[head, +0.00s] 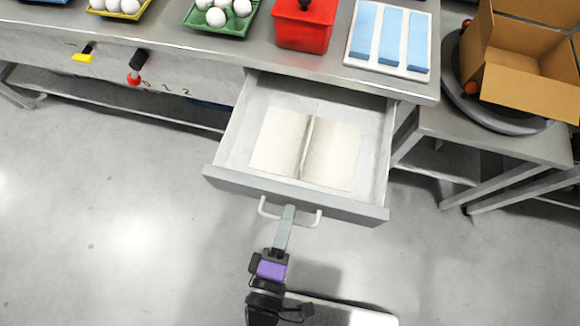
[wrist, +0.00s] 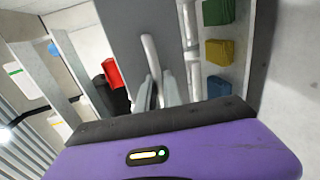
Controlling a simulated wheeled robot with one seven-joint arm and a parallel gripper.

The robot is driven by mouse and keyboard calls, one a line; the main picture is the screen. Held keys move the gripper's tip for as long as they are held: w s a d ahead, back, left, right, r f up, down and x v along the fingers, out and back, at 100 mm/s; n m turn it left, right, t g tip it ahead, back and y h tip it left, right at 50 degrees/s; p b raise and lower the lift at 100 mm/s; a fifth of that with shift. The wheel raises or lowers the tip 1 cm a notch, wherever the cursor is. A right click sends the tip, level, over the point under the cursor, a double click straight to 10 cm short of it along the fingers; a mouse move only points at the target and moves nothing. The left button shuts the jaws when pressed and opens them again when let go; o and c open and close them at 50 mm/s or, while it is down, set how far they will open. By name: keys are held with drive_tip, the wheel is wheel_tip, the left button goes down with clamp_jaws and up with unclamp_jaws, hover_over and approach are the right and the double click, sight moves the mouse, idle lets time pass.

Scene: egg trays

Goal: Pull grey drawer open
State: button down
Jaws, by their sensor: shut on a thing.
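The grey drawer (head: 240,184) is pulled out from under the steel table in the head view, with its inside showing. An open book (head: 333,152) with blank-looking pages lies in it. The drawer's pale bar handle (head: 306,221) is on the front panel. My gripper (head: 289,212) reaches up from below and is shut on the handle near its middle. In the wrist view, the fingers (wrist: 160,92) close at the handle (wrist: 151,55), in front of the grey drawer front (wrist: 130,35).
On the table (head: 200,55) stand a green egg tray (head: 222,32), a yellow egg tray (head: 140,12), a red box (head: 303,30) and a white tray with blue bars (head: 351,45). A cardboard box (head: 515,85) stands at the right. The floor (head: 120,210) around the drawer is clear.

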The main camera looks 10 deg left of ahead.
drive_tip(key=shift+s, duration=0.1)
drive_tip(key=c, duration=1.8)
unclamp_jaws()
drive_tip(key=shift+o, duration=0.2)
drive_tip(key=s+r, duration=0.1)
drive_tip(key=s, duration=0.6)
drive_tip(key=shift+s+a+r, duration=0.15)
drive_tip(key=shift+s+r, duration=0.1)
drive_tip(key=shift+s, duration=0.05)
